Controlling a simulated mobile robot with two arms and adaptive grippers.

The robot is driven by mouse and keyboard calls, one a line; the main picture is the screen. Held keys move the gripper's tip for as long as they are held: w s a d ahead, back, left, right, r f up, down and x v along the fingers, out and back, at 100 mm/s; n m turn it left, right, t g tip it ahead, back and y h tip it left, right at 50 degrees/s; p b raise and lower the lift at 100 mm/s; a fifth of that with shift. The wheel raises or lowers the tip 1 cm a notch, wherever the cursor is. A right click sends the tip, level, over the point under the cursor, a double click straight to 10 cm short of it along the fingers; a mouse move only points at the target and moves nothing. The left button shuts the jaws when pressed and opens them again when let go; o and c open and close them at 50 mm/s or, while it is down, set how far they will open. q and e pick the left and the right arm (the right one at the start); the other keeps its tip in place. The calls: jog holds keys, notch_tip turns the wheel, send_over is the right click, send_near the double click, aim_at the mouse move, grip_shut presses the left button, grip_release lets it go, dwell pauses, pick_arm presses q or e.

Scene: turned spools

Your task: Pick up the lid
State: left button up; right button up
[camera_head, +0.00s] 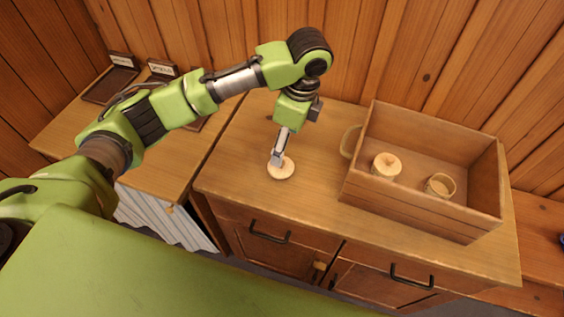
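A small round pale wooden lid (286,170) lies flat on the cabinet top, left of a wooden box. My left gripper (277,161) points down at the lid, with its fingertips at the lid's upper left part and covering some of it. The fingers show nearly edge-on as one narrow shape, so I cannot tell whether they are open or closed on the lid. My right gripper is not in view.
The open wooden box (410,213) holds a pale round piece (387,170) and a small cup (440,186). A pale loop (350,141) sits at its left side. The cabinet top (240,165) is clear around the lid. Dark labelled trays (110,85) stand on the left surface.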

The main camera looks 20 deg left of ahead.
aim_at(284, 164)
pick_arm(q)
jog(key=f, duration=0.3)
jog(key=shift+a+f, duration=0.2)
jog(key=shift+a, duration=0.1)
jog(key=f, duration=0.2)
jog(key=f+p, duration=0.1)
jog(key=shift+w+a, duration=0.25)
jog(key=f, duration=0.3)
jog(key=shift+a+f+p, duration=0.2)
jog(key=shift+a+p, duration=0.05)
jog(key=shift+p, duration=0.15)
jog(key=shift+w+f, duration=0.1)
jog(key=shift+f, duration=0.1)
jog(key=c, duration=1)
jog(key=shift+o, duration=0.2)
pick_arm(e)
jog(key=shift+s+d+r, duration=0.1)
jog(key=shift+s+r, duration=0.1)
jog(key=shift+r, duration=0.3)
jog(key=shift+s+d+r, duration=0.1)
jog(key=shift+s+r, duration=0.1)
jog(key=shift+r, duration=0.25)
